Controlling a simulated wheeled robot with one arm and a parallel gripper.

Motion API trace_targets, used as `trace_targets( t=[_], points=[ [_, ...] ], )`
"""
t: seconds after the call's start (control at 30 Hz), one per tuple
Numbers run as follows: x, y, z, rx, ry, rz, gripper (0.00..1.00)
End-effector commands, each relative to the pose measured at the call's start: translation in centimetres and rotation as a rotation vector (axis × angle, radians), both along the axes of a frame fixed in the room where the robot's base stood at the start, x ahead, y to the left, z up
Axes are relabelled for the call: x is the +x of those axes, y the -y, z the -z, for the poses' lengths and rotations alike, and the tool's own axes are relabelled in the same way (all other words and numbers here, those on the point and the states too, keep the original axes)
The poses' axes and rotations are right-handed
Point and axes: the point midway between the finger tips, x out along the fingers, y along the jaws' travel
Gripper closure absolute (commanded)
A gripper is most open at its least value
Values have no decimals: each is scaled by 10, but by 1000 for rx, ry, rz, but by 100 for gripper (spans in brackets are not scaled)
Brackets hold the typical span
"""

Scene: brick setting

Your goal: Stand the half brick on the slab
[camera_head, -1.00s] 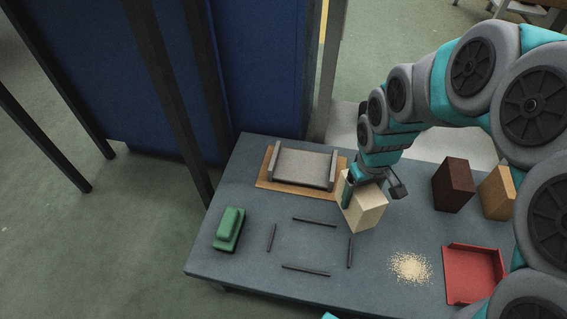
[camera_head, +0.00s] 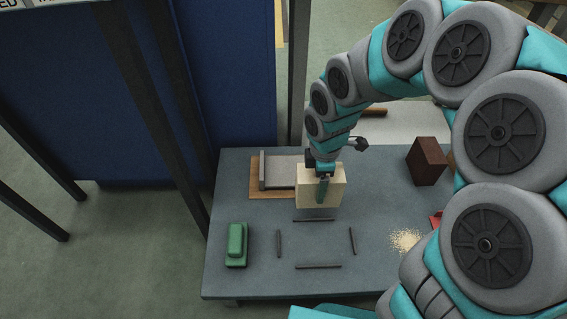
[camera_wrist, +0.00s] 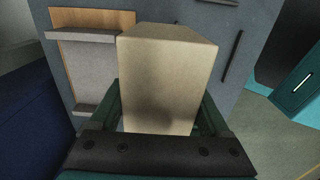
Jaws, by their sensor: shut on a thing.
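My gripper (camera_head: 322,198) is shut on a cream block (camera_head: 306,185), which looks like the half brick. It holds the block upright over the table, in front of the right part of a grey slab (camera_head: 278,172) with raised end walls. The slab lies on a wooden board (camera_head: 268,193), and the block hides its right end. In the wrist view the block (camera_wrist: 165,75) fills the space between the green fingers, with the slab (camera_wrist: 90,70) to its left. The gap below the block is hard to judge.
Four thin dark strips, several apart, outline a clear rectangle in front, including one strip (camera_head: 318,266). A green tool (camera_head: 236,245) lies left. A dark brown brick (camera_head: 427,162), pale grains (camera_head: 406,239) and a partly hidden red tray (camera_head: 436,220) are right.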

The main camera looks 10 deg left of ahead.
Motion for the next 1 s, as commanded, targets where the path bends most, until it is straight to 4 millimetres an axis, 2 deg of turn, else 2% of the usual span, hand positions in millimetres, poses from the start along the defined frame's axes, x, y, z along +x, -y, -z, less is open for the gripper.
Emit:
trace_targets(
  t=[0.4, 0.7, 1.0],
  points=[
    [63, -52, 8, 3, 4, 2, 100],
    [101, -84, 12, 2, 4, 2, 100],
    [113, -94, 13, 1, 1, 2, 100]
  ],
)
